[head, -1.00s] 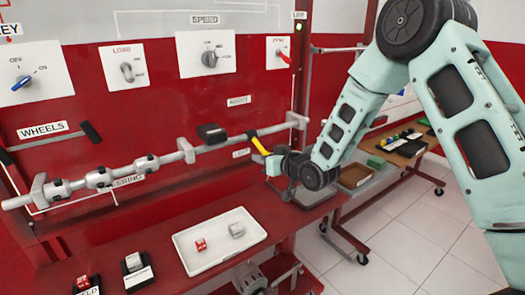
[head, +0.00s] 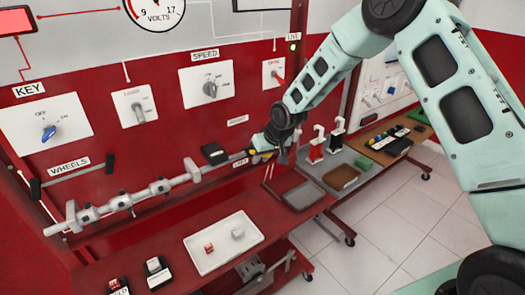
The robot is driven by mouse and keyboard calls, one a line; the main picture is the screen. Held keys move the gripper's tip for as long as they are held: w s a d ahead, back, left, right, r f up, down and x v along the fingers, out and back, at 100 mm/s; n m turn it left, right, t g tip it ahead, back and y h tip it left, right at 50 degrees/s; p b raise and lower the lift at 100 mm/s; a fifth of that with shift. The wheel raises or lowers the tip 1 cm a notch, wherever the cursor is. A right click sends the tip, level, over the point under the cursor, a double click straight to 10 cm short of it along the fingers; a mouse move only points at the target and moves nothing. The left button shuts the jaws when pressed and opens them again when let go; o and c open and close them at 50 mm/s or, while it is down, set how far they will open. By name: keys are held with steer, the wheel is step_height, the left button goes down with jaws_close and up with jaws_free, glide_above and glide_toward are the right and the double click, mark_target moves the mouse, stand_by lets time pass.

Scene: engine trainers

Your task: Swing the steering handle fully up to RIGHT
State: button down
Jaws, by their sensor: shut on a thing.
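The steering handle (head: 252,152) is a short lever with a yellow part, at the right end of the long grey linkage shaft (head: 147,191) on the red panel. My gripper (head: 264,152) is shut on the handle's outer end and covers most of it. The handle points right, roughly level in the picture, between an upper small label (head: 238,121) and a lower small label (head: 240,163). Both labels are too small to read surely. The handle's exact angle is hard to tell behind my gripper.
A black block (head: 214,153) sits just left of the handle. A white tray (head: 211,263) with a red and a pale piece lies on the red bench below. A side table (head: 385,155) with parts stands at the right. White floor is clear at right front.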

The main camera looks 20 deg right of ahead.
steer(key=shift+w+r+g+p, duration=0.25)
steer(key=shift+r+g+p, duration=0.25)
steer(key=shift+r+p, duration=0.15)
steer(key=c, duration=1.2)
jaws_free()
steer(key=b+v, duration=0.1)
steer(key=v, duration=0.4)
steer(key=b+v, duration=0.2)
steer(key=v, duration=0.4)
steer(key=b+v, duration=0.1)
steer(key=v, duration=0.5)
steer(key=shift+w+a+r, duration=0.15)
steer(key=shift+a+r, duration=0.15)
